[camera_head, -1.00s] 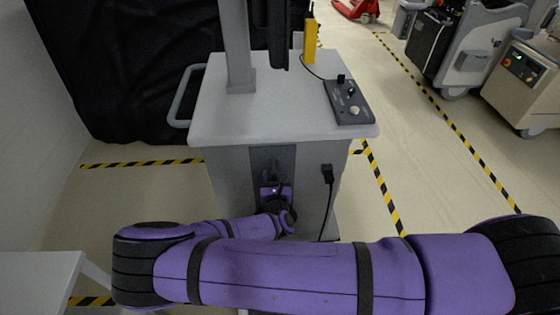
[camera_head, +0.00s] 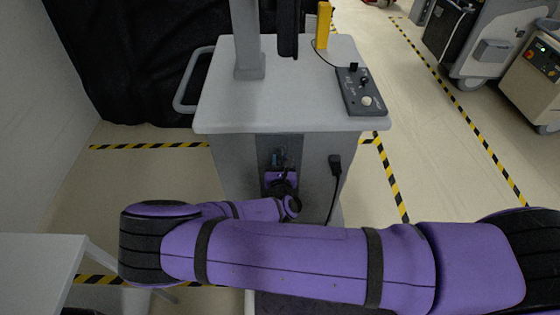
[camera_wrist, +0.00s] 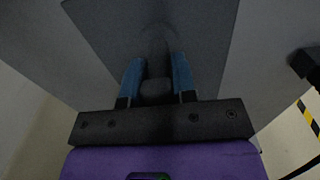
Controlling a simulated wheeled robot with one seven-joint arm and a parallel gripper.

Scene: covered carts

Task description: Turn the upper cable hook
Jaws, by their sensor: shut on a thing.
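My gripper (camera_wrist: 157,72) shows blue fingers on both sides of a dark grey hook (camera_wrist: 156,90) in the wrist view, and it is shut on it. The hook stands out from a dark panel (camera_wrist: 115,30) on the cart's front face. Its outer shape is dim, and its angle is hard to tell. In the head view my gripper (camera_head: 280,162) reaches the recessed panel below the cart top. There the hook is hidden or too small to make out. I cannot see a second hook.
The cart (camera_head: 225,118) has a post, a yellow device (camera_head: 323,25) and a control box (camera_head: 361,90) on top. A black plug and cable (camera_head: 335,163) hang right of the panel, also in the wrist view (camera_wrist: 306,64). A white table (camera_head: 40,260) stands at lower left.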

